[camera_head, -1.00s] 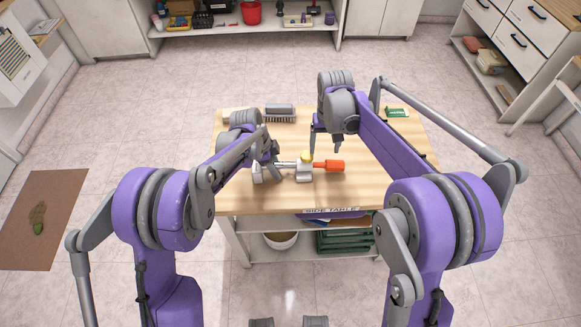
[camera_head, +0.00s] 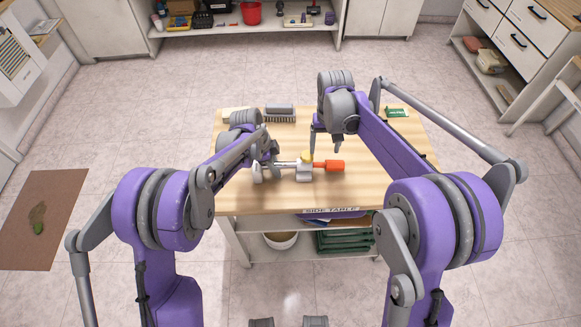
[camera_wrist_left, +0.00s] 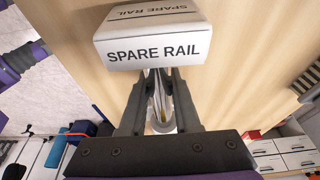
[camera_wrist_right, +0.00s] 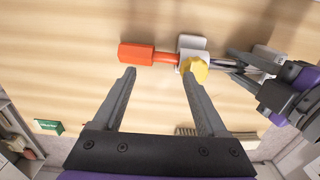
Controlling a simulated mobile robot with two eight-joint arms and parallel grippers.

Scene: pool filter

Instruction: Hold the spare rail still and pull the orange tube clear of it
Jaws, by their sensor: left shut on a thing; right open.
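The spare rail (camera_head: 287,165) is a thin metal bar lying left to right above the side table. It runs between white supports; one block in the left wrist view (camera_wrist_left: 152,50) reads "SPARE RAIL". The orange tube (camera_head: 335,166), with a thick block-like end, sticks out at the rail's right end, beside a yellow knob (camera_head: 307,157). The tube's inner end is hidden at the white support. My left gripper (camera_head: 271,163) is shut on the rail, left of the knob. My right gripper (camera_wrist_right: 158,72) is open and empty above the table, its fingers pointing toward the orange tube (camera_wrist_right: 137,54).
A grey brush (camera_head: 280,115) lies at the table's back left. A small green box (camera_head: 397,112) lies at the back right. The wooden table top (camera_head: 385,170) is clear to the right of the tube. A lower shelf holds a bowl (camera_head: 280,240).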

